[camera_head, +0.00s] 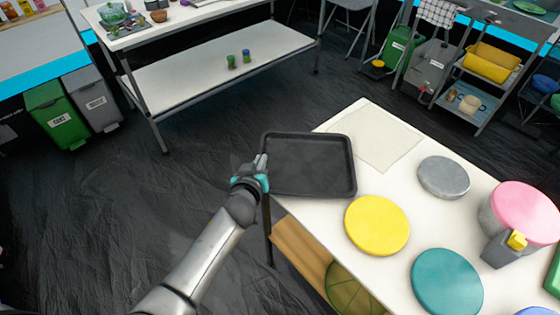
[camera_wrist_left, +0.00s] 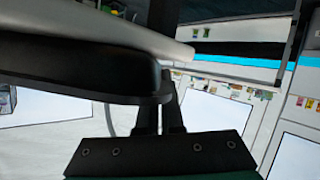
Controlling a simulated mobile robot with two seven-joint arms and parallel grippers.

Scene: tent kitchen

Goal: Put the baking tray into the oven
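The baking tray (camera_head: 308,167) is black, rectangular and shallow. My right gripper is not in view. I cannot see an oven in either view.
A yellow disc (camera_head: 377,226), a grey disc (camera_head: 444,177), a teal disc (camera_head: 447,283) and a pink-topped pot (camera_head: 522,208) stand on the table. A pale sheet (camera_head: 372,139) lies behind the tray. The dark floor (camera_head: 170,200) to the left is clear.

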